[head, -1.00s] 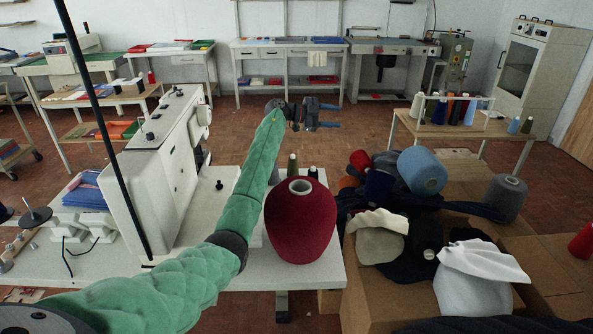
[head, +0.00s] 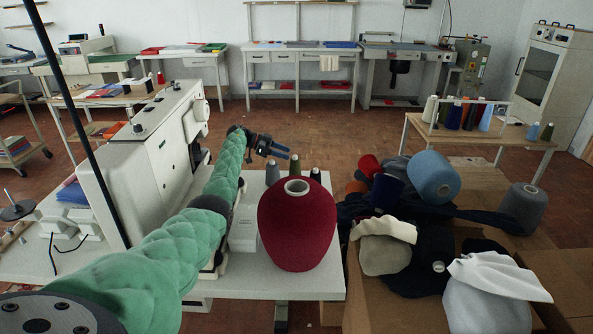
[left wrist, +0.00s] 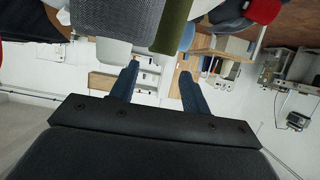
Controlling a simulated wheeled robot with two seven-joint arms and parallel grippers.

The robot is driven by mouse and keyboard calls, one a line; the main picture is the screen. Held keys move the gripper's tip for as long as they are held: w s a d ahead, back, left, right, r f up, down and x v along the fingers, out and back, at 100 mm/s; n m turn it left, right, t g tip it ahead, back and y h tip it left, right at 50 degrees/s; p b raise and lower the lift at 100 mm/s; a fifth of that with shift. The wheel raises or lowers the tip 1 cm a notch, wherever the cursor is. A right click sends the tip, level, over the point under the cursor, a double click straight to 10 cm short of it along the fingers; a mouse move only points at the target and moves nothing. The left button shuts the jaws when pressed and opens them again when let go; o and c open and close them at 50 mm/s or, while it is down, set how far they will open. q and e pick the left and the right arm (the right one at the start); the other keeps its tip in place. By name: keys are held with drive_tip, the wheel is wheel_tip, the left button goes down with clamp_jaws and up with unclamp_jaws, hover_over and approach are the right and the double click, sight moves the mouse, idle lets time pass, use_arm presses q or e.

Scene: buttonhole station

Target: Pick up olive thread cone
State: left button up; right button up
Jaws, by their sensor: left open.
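The olive thread cone (head: 296,163) stands upright on the white table, behind the big dark red cone (head: 297,225), which hides its lower part. A grey cone (head: 272,172) is at its left and a dark cone (head: 315,174) at its right. My left gripper (head: 286,153) is open and empty, its fingers just left of the olive cone's top. In the left wrist view, the olive cone (left wrist: 174,27) hangs in from the top edge, next to a grey textured cone (left wrist: 129,22), beyond the spread fingertips (left wrist: 159,72). My right gripper is not in view.
A white sewing machine (head: 165,160) stands left of my left arm. A cardboard box (head: 400,305) with cones, caps and fabric lies to the right. A rack of thread cones (head: 468,115) stands on the back right table.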

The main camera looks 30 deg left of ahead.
sight(295, 156)
use_arm(q)
drive_tip(key=p+x, duration=0.1)
drive_tip(key=x, duration=0.4)
drive_tip(key=shift+w+d+f, duration=0.1)
drive_tip(key=shift+d, duration=0.05)
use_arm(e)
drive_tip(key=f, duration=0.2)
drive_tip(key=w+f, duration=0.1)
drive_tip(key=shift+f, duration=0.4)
use_arm(q)
clamp_jaws()
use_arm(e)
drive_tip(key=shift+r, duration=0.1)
